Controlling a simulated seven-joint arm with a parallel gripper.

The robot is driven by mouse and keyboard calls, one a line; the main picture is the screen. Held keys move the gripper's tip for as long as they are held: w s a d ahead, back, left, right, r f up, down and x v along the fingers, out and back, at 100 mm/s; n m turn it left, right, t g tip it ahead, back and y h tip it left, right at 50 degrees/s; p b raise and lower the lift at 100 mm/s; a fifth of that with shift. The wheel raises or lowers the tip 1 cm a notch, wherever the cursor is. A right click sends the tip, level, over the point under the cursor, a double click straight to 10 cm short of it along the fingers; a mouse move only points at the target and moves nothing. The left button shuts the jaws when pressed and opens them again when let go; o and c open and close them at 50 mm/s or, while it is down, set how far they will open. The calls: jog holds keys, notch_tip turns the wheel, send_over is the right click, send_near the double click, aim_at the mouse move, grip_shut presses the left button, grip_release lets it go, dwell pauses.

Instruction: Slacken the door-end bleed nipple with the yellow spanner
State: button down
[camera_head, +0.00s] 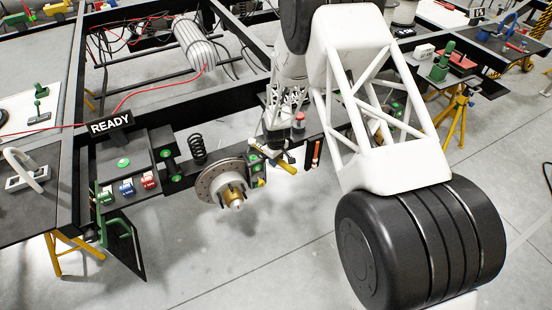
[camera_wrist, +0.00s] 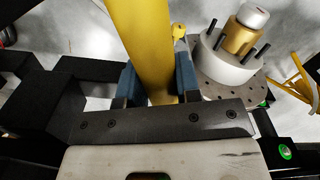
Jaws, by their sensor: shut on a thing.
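The yellow spanner (camera_wrist: 147,40) is in my gripper (camera_wrist: 157,88), its handle between the two blue finger pads in the wrist view; its far end runs out of the top of that view. In the head view my gripper (camera_head: 279,152) and the spanner (camera_head: 287,167) are small, just right of the brake disc (camera_head: 207,184). A small yellow part (camera_wrist: 180,32) shows beside the spanner, apart from it in the picture. A small yellow piece (camera_head: 261,183) also shows by the disc in the head view. I cannot make out the bleed nipple for certain, nor whether the spanner touches it.
The hub (camera_head: 234,196) sticks out from the disc; it is also close on the right in the wrist view (camera_wrist: 238,40). A black coil spring (camera_head: 197,149) stands behind. A READY sign (camera_head: 111,123) and coloured blocks (camera_head: 127,187) are at left. Grey floor lies open in front.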

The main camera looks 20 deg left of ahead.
jog(key=shift+f, duration=1.1)
jog(key=s+a+f+m, duration=0.1)
jog(key=s+a+m, duration=0.6)
jog(key=m, duration=0.1)
jog(key=shift+s+a+f+m, duration=0.15)
jog(key=shift+a+f+m, duration=0.05)
jog(key=shift+a+m, duration=0.1)
jog(key=shift+f, duration=0.9)
dwell(0.9)
jog(key=shift+d, duration=0.1)
jog(key=w+d+n, duration=0.7)
jog(key=n, duration=0.1)
jog(key=shift+w+d+n, duration=0.15)
jog(key=shift+d+n, duration=0.05)
jog(key=shift+n, duration=0.1)
dwell(2.3)
